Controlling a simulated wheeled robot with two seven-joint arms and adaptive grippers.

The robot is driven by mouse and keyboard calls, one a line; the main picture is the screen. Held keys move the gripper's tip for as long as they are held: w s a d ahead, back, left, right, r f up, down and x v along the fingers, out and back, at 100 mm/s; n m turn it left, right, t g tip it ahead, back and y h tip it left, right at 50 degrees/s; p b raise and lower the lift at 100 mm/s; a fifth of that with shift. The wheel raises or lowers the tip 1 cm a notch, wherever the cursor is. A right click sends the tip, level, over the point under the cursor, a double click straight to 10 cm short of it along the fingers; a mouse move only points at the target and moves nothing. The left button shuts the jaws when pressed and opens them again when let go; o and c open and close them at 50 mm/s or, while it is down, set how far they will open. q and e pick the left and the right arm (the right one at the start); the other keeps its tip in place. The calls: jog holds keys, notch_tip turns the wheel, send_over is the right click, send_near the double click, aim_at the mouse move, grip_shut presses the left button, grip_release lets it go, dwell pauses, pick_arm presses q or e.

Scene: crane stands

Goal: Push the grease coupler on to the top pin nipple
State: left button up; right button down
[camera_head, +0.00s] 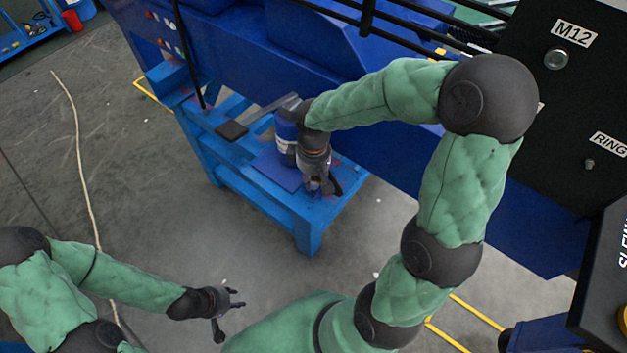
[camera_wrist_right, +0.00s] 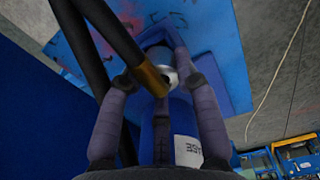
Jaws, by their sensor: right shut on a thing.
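My right gripper (camera_head: 325,187) is low over the blue stand (camera_head: 310,214), its fingers pointing down. In the right wrist view its fingers (camera_wrist_right: 160,75) are closed around a brass and silver coupler end (camera_wrist_right: 151,80) on a black tube (camera_wrist_right: 118,36); the exact contact is partly hidden. A blue grease cylinder (camera_head: 286,138) with a white label stands beside the hand, and its label (camera_wrist_right: 187,150) shows in the right wrist view. My left gripper (camera_head: 232,299) is open and empty above the floor. I cannot make out the top pin nipple.
A grey lever with a black grip (camera_head: 232,130) sticks out over the stand's left side. A large blue beam (camera_head: 235,55) lies behind the stand. A black panel (camera_head: 570,95) with labels is at the right. The grey floor (camera_head: 110,150) at left is mostly clear.

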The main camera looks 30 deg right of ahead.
jog(key=shift+r+p, duration=1.6)
jog(key=shift+r, duration=0.5)
jog(key=shift+f, duration=0.1)
